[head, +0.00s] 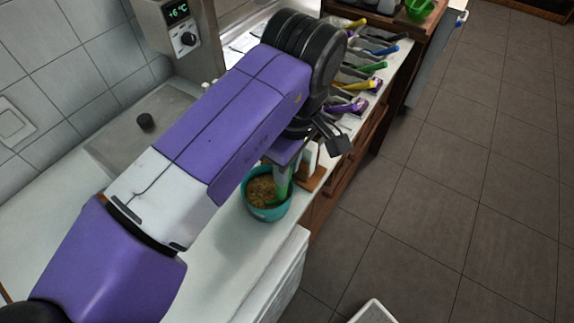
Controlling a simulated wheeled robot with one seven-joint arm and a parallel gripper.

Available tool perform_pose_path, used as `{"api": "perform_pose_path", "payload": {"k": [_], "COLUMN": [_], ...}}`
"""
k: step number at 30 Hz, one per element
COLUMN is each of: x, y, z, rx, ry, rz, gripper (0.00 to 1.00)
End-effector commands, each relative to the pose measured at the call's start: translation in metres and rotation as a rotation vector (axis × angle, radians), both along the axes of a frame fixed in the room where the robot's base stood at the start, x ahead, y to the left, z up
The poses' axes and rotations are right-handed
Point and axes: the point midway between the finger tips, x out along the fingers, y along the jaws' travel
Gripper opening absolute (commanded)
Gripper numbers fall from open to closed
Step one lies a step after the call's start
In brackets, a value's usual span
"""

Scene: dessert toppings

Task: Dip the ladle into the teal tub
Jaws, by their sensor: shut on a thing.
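The teal tub (256,211) stands on the white counter near its front edge, with brown granular topping in it. My gripper (286,163) is above the tub's right side, largely covered by my own arm. It is shut on the ladle (283,187), whose green handle points down into the tub. The ladle's lower end is hidden, so I cannot tell how deep it sits in the topping.
Several scoops with coloured handles (352,85) lie in a row farther along the counter. A green bowl (420,10) is at the far end. A control box (178,25) reads +6°C. Brown drawers (325,205) face the open tiled floor.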

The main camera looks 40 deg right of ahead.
Motion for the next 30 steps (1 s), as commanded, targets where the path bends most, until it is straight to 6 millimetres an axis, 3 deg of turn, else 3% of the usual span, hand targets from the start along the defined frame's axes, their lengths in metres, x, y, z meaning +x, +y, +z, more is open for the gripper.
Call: {"api": "perform_pose_path", "payload": {"k": [8, 30], "x": [0.0, 0.038], "y": [0.001, 0.012], "z": [-0.021, -0.023], "rx": [0.002, 0.006], "ry": [0.0, -0.017], "rz": [0.0, -0.005], "gripper": [0.0, 0.0]}}
